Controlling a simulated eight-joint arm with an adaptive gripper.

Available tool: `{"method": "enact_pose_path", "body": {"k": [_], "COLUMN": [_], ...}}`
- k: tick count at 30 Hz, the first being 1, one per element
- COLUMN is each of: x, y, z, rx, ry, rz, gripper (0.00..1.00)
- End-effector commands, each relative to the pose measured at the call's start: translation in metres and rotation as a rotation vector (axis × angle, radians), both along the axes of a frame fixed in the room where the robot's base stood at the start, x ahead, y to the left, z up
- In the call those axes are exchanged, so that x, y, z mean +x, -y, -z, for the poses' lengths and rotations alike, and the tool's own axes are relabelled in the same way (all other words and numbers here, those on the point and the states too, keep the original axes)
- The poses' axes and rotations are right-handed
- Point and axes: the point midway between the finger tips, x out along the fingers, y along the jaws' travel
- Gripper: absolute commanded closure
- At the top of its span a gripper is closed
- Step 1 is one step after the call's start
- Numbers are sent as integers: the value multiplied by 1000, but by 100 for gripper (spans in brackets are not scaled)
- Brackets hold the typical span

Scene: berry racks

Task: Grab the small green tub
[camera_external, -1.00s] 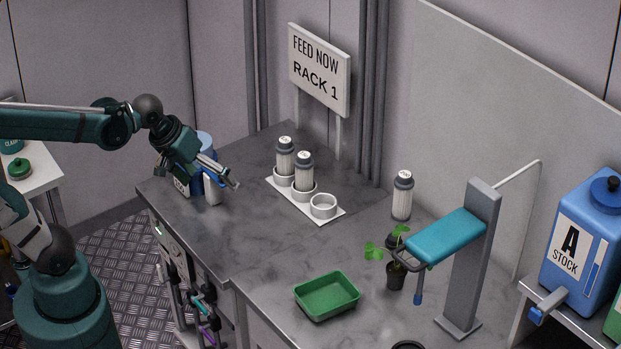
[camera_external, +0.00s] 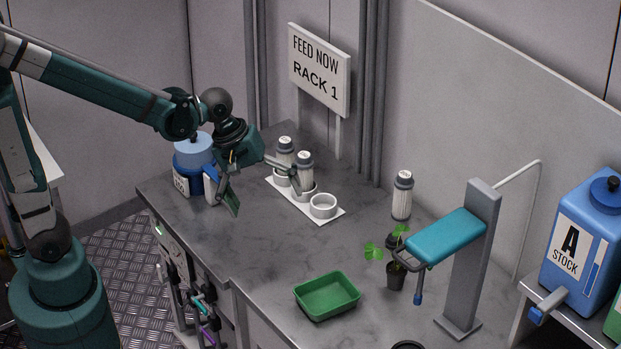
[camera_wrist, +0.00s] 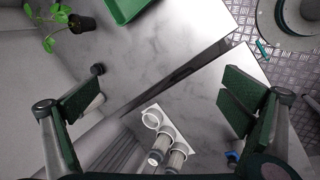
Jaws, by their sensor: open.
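The small green tub (camera_external: 327,296) is an open, shallow rectangular tray lying on the grey worktop, front and centre in the external view. Part of it shows at the top edge of the wrist view (camera_wrist: 125,10). My gripper (camera_external: 263,188) is open and empty above the worktop, up and to the left of the tub, close to the white cup holder. In the wrist view its two fingers (camera_wrist: 160,112) stand wide apart, with bare worktop and the holder between them. The tub is well clear of the fingers.
A white holder (camera_external: 334,216) carries two grey-capped cylinders and an empty ring. Another cylinder (camera_external: 402,196) stands behind the tub. A potted plant (camera_external: 395,275) and a grey stand with a teal pad (camera_external: 446,237) are right of the tub. A blue jug (camera_external: 193,165) stands left.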

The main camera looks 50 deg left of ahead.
Motion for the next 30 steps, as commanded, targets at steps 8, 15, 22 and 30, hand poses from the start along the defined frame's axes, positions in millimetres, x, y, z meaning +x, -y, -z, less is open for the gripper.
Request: {"method": "enact_pose_path", "body": {"k": [8,15,22,30], "x": [16,24,29,30], "y": [44,80,116,157], "z": [12,28,46,71], "rx": [-65,-108,-140,-163], "ry": [-106,-204,-301,-413], "rz": [-109,-208,-302,-412], "gripper": [0,0,0,0]}}
